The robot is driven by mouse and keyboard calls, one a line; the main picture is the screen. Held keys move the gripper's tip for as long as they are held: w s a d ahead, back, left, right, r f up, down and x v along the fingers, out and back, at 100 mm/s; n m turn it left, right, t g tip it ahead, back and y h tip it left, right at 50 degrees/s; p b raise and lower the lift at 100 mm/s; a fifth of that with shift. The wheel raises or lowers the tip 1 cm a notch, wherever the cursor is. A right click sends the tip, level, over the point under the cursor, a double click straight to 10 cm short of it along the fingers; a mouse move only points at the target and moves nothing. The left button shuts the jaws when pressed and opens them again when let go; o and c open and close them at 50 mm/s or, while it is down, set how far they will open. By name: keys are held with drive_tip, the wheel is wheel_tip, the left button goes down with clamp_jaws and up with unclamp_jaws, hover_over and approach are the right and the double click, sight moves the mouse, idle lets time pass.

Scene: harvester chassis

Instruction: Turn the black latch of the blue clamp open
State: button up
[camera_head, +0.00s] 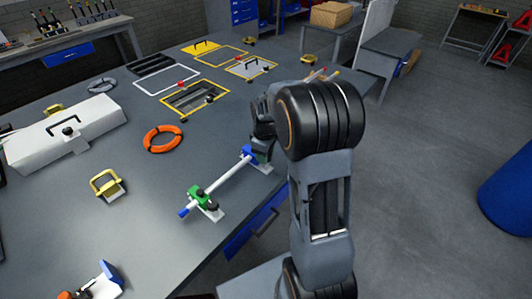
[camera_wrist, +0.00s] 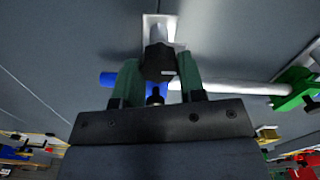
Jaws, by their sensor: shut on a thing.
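The blue clamp (camera_head: 248,152) sits at the right end of a silver rod (camera_head: 228,174) near the table's right edge. In the wrist view the blue clamp (camera_wrist: 174,86) shows partly behind my gripper. My gripper (camera_wrist: 160,76) has its two green-grey fingers on either side of the black latch (camera_wrist: 158,60) and is shut on it. The fingers hide part of the latch and clamp. In the head view my arm hides much of the latch, and I cannot tell its turn angle clearly.
A green clamp (camera_head: 200,195) holds the rod's other end. An orange ring (camera_head: 163,139), a yellow-handled block (camera_head: 106,185) and a white case (camera_head: 62,140) lie to the left. Yellow-framed trays (camera_head: 194,98) lie farther back.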

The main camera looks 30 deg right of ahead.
drive_tip(key=shift+d, duration=0.1)
idle(0.3)
drive_tip(key=o, duration=0.7)
drive_tip(key=shift+d, duration=0.15)
drive_tip(key=shift+c, duration=0.2)
drive_tip(key=shift+r, duration=0.15)
wheel_tip(320, 180, up, 14)
drive_tip(key=shift+f, duration=0.2)
